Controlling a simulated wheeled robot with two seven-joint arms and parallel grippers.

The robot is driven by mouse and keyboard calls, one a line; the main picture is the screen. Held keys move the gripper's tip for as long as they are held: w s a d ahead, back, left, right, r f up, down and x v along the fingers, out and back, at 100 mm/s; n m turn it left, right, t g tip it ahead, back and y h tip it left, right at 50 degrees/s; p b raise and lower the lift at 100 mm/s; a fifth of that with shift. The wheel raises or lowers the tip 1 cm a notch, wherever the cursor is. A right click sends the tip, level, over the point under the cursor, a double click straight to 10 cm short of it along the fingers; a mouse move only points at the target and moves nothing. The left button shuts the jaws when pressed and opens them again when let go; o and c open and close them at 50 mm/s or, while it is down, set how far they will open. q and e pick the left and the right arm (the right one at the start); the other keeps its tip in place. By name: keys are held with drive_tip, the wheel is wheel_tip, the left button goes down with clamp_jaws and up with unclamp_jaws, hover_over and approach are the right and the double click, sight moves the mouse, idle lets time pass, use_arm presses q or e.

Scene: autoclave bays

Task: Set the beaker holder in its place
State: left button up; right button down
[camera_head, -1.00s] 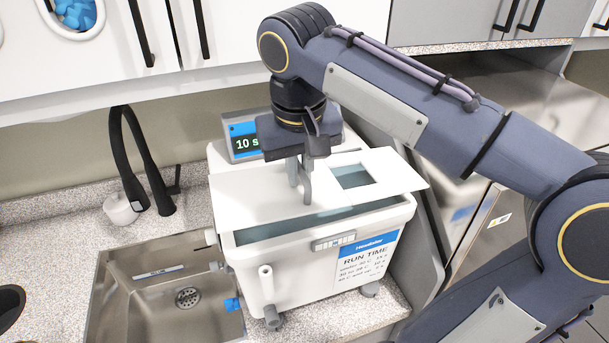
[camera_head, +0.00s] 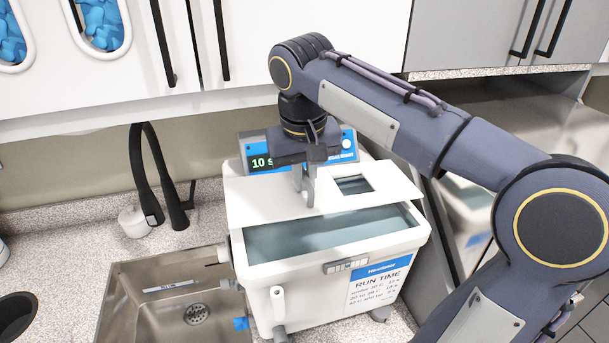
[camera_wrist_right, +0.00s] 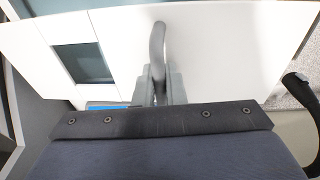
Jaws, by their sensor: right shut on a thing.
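The beaker holder (camera_head: 258,196) is a flat white plate with a square opening and an upright grey handle. My right gripper (camera_head: 306,198) is shut on that handle, above the plate. The plate lies over the back part of a white ultrasonic bath (camera_head: 300,300), and the water (camera_head: 335,232) shows along the front. I cannot tell whether the plate touches the bath's rim. In the right wrist view the gripper (camera_wrist_right: 160,92) clasps the curved handle, with the plate (camera_wrist_right: 230,50) spread beneath and its opening to the left. My left gripper is not in view.
The display unit (camera_head: 258,160) stands close behind the plate. A steel sink (camera_head: 150,312) with a black faucet (camera_head: 145,170) is left of the bath. Wall cabinets (camera_head: 320,45) hang above. A steel machine (camera_head: 520,135) stands at the right.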

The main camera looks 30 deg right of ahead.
sight(304, 193)
drive_tip(key=shift+s+r+h+p, duration=0.15)
drive_tip(key=shift+r+h+p, duration=0.15)
drive_tip(key=shift+p, duration=0.1)
drive_tip(key=shift+f, duration=0.15)
drive_tip(key=shift+f, duration=0.2)
drive_tip(key=shift+f+b, duration=1.45)
drive_tip(key=shift+f, duration=0.35)
drive_tip(key=shift+f, duration=0.6)
drive_tip(key=c, duration=1.4)
unclamp_jaws()
drive_tip(key=shift+a, duration=0.1)
